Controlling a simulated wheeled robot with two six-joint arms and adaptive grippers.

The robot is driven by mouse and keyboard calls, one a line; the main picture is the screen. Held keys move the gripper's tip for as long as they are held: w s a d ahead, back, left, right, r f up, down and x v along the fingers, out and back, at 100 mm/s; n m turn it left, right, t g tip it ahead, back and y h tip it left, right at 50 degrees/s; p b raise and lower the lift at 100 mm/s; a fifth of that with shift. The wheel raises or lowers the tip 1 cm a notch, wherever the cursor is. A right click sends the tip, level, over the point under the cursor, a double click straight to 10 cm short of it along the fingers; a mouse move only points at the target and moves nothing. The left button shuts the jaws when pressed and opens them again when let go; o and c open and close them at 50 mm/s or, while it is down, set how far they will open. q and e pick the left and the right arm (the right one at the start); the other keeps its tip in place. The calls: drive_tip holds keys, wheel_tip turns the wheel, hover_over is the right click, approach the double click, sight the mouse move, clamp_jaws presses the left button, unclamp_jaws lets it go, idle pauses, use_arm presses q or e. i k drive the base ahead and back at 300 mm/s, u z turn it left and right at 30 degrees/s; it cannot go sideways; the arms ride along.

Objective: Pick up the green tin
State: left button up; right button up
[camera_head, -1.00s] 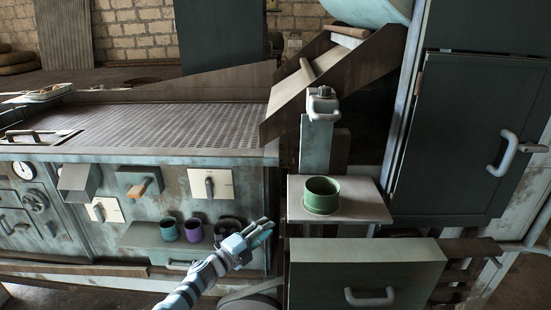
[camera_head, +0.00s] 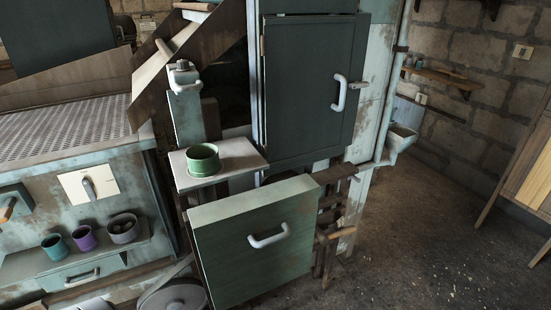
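The green tin (camera_head: 203,160) is a short, open-topped round tin. It stands upright on a small pale shelf (camera_head: 245,155) below a metal lever handle, left of the middle of the head view. Neither of my grippers is in view, and nothing touches the tin.
A green drawer box (camera_head: 257,240) with a white handle juts out below the shelf. A closed dark cabinet door (camera_head: 308,90) stands right behind it. A teal cup (camera_head: 55,247), a purple cup (camera_head: 84,238) and a grey pot (camera_head: 123,228) sit on a lower ledge. Open floor lies at right.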

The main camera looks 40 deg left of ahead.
sight(203, 161)
drive_tip(key=z, duration=0.3)
drive_tip(key=i, duration=2.55)
drive_tip(key=u, duration=3.5)
drive_tip(key=i, duration=0.5)
drive_tip(key=z, duration=0.05)
